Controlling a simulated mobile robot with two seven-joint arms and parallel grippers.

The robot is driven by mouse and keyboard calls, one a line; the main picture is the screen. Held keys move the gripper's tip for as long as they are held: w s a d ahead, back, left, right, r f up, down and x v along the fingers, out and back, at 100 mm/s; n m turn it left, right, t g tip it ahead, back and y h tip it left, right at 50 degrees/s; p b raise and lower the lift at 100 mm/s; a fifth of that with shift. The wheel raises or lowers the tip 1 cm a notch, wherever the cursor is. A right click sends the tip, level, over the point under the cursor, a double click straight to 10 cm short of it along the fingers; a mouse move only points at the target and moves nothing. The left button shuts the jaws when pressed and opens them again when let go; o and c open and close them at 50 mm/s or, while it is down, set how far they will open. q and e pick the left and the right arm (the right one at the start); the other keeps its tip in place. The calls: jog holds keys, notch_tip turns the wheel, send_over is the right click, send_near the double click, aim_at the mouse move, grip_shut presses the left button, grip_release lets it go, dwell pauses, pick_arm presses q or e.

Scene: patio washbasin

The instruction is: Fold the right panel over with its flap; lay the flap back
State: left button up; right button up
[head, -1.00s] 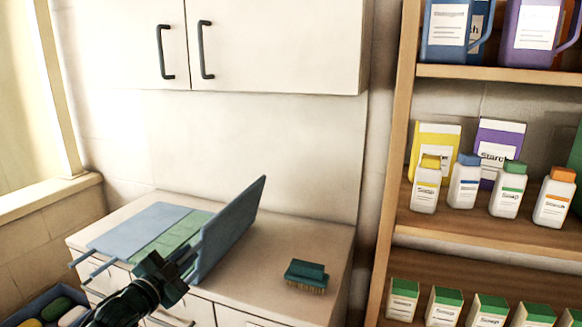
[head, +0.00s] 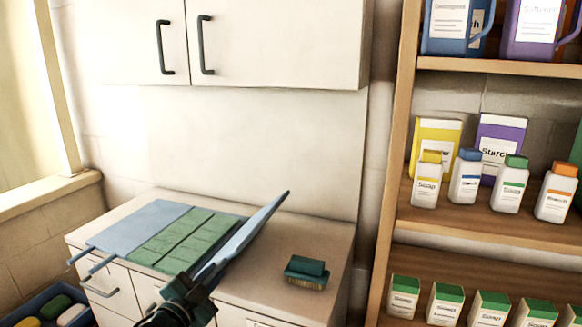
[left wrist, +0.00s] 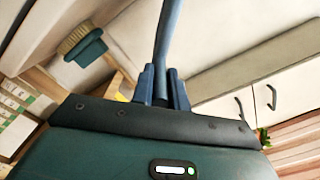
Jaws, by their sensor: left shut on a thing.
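The folding board lies on the white counter in the head view. Its left panel (head: 140,226) is blue and flat, and its middle panel (head: 186,239) is green and flat. The right panel (head: 243,240) is blue and stands tilted, leaning to the right, seen nearly edge-on. My left gripper (head: 190,286) is at the near end of this panel. In the left wrist view its fingers (left wrist: 164,88) are shut on a blue part of the right panel (left wrist: 167,35). The flap cannot be told apart clearly. My right gripper is not in view.
A green scrub brush (head: 306,272) lies on the counter (head: 325,238) right of the board; it also shows in the left wrist view (left wrist: 85,46). Shelves (head: 480,236) with bottles and boxes stand at the right. A blue crate (head: 28,311) with soaps is at lower left.

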pick_arm(q)
jog(key=s+d+f+b, duration=0.1)
jog(key=d+f+b, duration=0.2)
jog(key=f+b, duration=0.4)
notch_tip(320, 180, down, 4)
jog(key=shift+d, duration=0.25)
dwell(0.3)
jog(key=shift+s, duration=0.1)
jog(key=o, duration=1.7)
jog(key=shift+o, duration=0.2)
